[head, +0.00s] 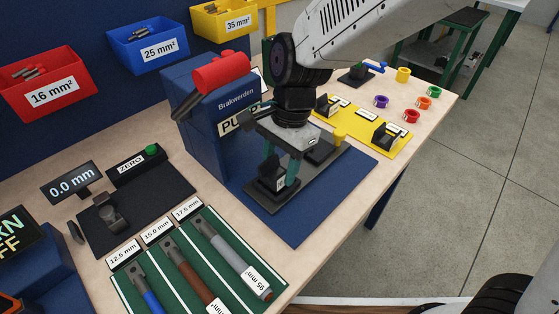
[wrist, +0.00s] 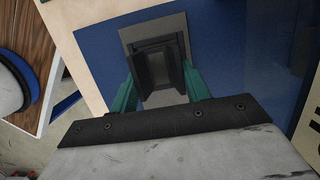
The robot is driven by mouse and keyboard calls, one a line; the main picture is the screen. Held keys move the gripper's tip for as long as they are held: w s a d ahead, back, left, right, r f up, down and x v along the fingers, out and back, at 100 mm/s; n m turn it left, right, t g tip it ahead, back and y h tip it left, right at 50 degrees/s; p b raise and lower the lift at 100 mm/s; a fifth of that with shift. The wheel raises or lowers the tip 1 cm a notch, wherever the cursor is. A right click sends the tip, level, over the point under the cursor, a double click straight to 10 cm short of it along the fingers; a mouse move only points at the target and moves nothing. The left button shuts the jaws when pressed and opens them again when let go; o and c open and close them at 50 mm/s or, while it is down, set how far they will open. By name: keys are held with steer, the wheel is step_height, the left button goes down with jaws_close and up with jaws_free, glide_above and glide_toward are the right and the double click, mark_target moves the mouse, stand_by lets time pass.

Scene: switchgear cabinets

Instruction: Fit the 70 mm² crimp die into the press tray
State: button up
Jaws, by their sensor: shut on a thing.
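My gripper (head: 281,178) points down over the press tray (head: 309,182), a dark grey plate in front of the blue press. In the wrist view the dark die (wrist: 158,68) lies between the fingers of my gripper (wrist: 160,88), above or on the grey tray (wrist: 128,38). I cannot tell whether the die touches the tray or read its size.
The blue press (head: 195,115) with a red lever stands behind the gripper. Coloured rings lie farther right. A green mat (head: 180,245) with cable samples lies in front.

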steer(key=shift+f, duration=0.4)
steer(key=o, duration=1.4)
steer(key=v, duration=0.7)
steer(key=shift+r, duration=0.35)
